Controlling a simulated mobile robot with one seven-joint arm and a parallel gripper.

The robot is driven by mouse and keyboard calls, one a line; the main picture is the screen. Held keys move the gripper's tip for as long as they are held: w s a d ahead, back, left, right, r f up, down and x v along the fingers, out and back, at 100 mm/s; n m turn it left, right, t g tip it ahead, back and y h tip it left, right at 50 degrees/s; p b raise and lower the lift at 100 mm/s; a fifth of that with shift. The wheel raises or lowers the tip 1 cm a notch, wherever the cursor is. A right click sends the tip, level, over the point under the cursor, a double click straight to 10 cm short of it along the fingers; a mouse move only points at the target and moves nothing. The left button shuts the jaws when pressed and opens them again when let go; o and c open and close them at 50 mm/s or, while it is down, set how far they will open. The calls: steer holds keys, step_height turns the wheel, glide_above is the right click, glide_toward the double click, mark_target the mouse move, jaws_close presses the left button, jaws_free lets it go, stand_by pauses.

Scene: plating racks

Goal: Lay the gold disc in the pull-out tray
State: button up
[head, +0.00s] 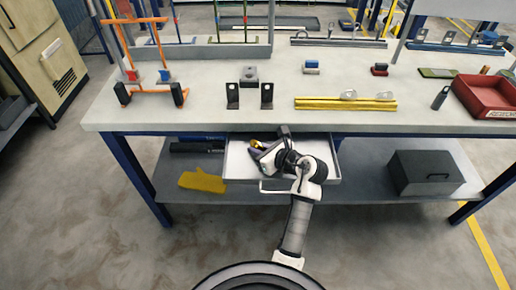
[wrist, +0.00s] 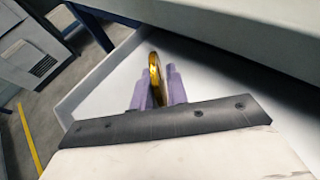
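The gold disc (wrist: 155,78) stands on edge between the two purple fingers of my gripper (wrist: 160,88) in the wrist view. The fingers are closed on it. In the head view the gold disc (head: 255,144) shows as a small gold spot at my gripper (head: 258,148). The pull-out tray (head: 236,163) is a white drawer, pulled out under the workbench top. My gripper is over the tray's left part. The white tray (wrist: 105,95) surrounds the fingers in the wrist view. Whether the disc touches the tray floor cannot be told.
The workbench top (head: 200,110) overhangs the back of the tray. A grey box (head: 425,173) and a yellow cloth-like item (head: 202,181) are on the lower shelf. An orange rack (head: 143,60), black brackets (head: 249,95) and a red bin (head: 487,97) stand on the bench.

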steer(key=shift+o, duration=1)
steer(key=shift+r, duration=0.25)
steer(key=b+v, duration=0.2)
steer(key=v, duration=1)
steer(key=shift+f, duration=0.1)
